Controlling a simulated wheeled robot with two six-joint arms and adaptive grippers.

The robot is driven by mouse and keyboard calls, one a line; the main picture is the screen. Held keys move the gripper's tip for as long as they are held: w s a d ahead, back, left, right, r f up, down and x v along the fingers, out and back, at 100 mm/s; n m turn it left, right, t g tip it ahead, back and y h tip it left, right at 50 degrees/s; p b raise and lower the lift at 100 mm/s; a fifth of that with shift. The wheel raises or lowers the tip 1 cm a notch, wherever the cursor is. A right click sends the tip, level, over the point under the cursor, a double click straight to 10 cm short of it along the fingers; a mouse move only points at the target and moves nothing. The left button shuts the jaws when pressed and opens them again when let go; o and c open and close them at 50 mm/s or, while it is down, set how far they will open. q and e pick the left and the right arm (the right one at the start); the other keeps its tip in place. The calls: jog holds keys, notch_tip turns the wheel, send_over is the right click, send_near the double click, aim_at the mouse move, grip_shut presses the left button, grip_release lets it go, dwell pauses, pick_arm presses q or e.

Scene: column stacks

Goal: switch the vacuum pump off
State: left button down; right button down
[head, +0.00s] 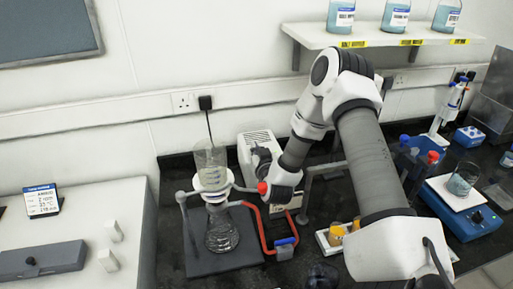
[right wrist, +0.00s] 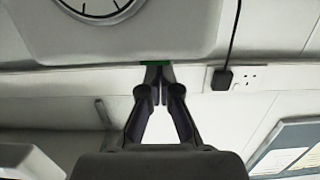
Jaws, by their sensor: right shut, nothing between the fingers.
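The vacuum pump (head: 257,142) is a white box with a vented top against the wall in the head view, partly hidden by my right arm. In the right wrist view its pale body (right wrist: 200,25) fills the top, with a round dial (right wrist: 98,6) and a green switch (right wrist: 155,64) at its edge. My right gripper (head: 263,160) is in front of the pump. In the wrist view the gripper (right wrist: 155,70) is shut and empty, its fingertips at the green switch. I cannot tell whether they touch it. My left gripper is not in view.
A glass filter flask (head: 221,232) with a funnel stands left of the pump, beside a red hose (head: 262,236). A bottle shelf (head: 375,38) hangs above.

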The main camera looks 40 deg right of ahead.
jog(key=shift+w+d+f+b, duration=0.1)
jog(key=shift+w+f+b, duration=0.1)
jog(key=shift+f+b, duration=0.3)
jog(key=shift+r+p, duration=0.2)
jog(key=shift+p, duration=0.15)
jog(key=shift+s+a, duration=0.2)
jog(key=shift+s, duration=0.1)
jog(key=v, duration=1.1)
jog(key=shift+s, duration=0.2)
